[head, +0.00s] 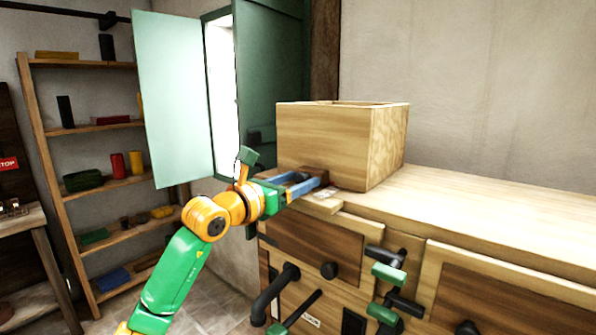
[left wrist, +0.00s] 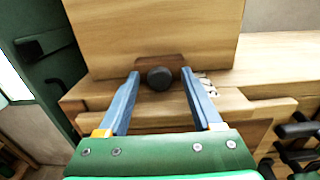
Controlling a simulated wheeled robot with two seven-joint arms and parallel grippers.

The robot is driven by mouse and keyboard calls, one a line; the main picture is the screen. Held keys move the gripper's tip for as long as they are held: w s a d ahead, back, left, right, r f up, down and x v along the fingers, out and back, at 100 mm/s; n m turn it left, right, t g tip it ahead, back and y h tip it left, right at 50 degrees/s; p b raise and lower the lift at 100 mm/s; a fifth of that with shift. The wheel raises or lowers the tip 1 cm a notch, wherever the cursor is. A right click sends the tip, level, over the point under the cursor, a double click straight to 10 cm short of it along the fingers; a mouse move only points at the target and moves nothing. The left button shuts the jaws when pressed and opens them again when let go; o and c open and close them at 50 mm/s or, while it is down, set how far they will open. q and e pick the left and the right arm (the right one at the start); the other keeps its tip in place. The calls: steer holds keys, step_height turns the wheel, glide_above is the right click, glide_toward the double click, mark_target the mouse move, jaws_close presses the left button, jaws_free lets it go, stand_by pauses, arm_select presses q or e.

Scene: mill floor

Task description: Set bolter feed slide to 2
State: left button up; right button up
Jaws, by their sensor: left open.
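The bolter is a pale wooden box (head: 322,135) on a wooden bench. At the foot of its front, the left wrist view shows a brown slide piece (left wrist: 148,62) with a dark round knob (left wrist: 159,77). My left gripper (head: 316,180) is open at the foot of the box. In the left wrist view its blue fingers (left wrist: 160,74) stand on either side of the knob, with a gap on each side. A small pale marked plate (head: 325,194) lies right of the fingers; its marks are too small to read. My right gripper is not in view.
Black and green handles (head: 388,273) stick out from the bench front, below and right of my left gripper. An open green shutter (head: 175,95) and a shelf rack (head: 110,125) stand left. The bench top (head: 480,205) right of the box is clear.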

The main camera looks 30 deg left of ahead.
arm_select(q)
steer(key=shift+a+f, duration=0.1)
steer(key=shift+s, duration=0.15)
steer(key=c, duration=0.7)
jaws_close()
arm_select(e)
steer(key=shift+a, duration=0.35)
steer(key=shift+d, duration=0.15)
